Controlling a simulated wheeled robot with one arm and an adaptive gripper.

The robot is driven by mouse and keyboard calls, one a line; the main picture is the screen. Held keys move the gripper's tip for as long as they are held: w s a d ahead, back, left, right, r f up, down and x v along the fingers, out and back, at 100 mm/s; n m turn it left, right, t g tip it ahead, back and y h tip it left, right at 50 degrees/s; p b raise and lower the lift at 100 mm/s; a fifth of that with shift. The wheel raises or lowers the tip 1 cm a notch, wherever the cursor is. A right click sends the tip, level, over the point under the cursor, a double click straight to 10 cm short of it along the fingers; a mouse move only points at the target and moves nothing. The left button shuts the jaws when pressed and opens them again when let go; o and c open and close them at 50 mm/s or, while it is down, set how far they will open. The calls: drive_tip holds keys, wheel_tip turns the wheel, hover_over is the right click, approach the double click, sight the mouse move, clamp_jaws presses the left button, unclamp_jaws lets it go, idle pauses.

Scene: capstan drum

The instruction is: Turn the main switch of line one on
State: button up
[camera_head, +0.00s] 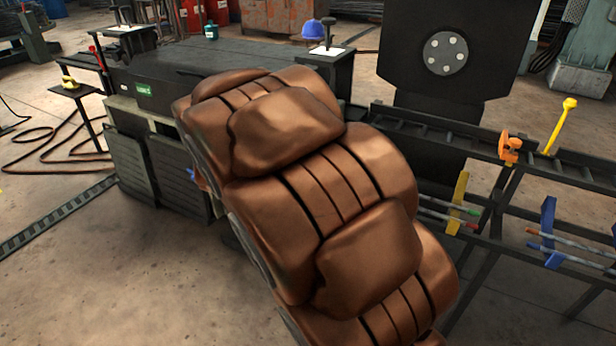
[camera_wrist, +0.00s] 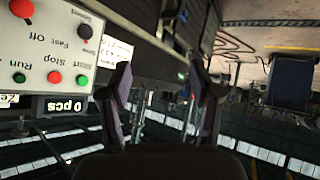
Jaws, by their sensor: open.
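The dark machine bench (camera_head: 225,65) stands behind my copper-coloured arm in the head view; a small green label (camera_head: 143,89), too small to read surely, is on its front. In the wrist view my gripper (camera_wrist: 160,72) has its two dark fingers apart with nothing held between them. A pale control panel (camera_wrist: 50,45) is left of the fingers, with a black knob (camera_wrist: 85,31), a red button (camera_wrist: 22,8) and several small red and green buttons. I cannot tell which part, if any, is the main switch. My gripper is hidden behind my arm in the head view.
A counter display (camera_wrist: 66,106) reads "0 pcs" beside the panel. A dark rail frame (camera_head: 440,130) with a yellow lever (camera_head: 562,125) and an orange clamp (camera_head: 510,147) stands at right. A red-brown hose (camera_head: 45,140) lies on the floor at left. The front-left floor is clear.

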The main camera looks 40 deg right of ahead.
drive_tip(key=shift+w+d+f+m+g+h+b, duration=0.3)
drive_tip(key=shift+d+f+h+b, duration=1.55)
drive_tip(key=shift+d, duration=3.05)
drive_tip(key=shift+w+d+f+m+g+h+b, duration=0.25)
drive_tip(key=shift+d+f+h+b, duration=0.8)
drive_tip(key=shift+d+h+b, duration=2.05)
drive_tip(key=shift+w+d+f+m+g+h+b, duration=0.3)
drive_tip(key=shift+d+f+h+b, duration=1.7)
drive_tip(key=shift+d, duration=4.65)
drive_tip(key=shift+r+y+b, duration=0.55)
drive_tip(key=shift+y+b, duration=0.2)
drive_tip(key=shift+y, duration=0.3)
drive_tip(key=c, duration=1.1)
drive_tip(key=shift+m, duration=0.25)
drive_tip(key=shift+c, duration=0.2)
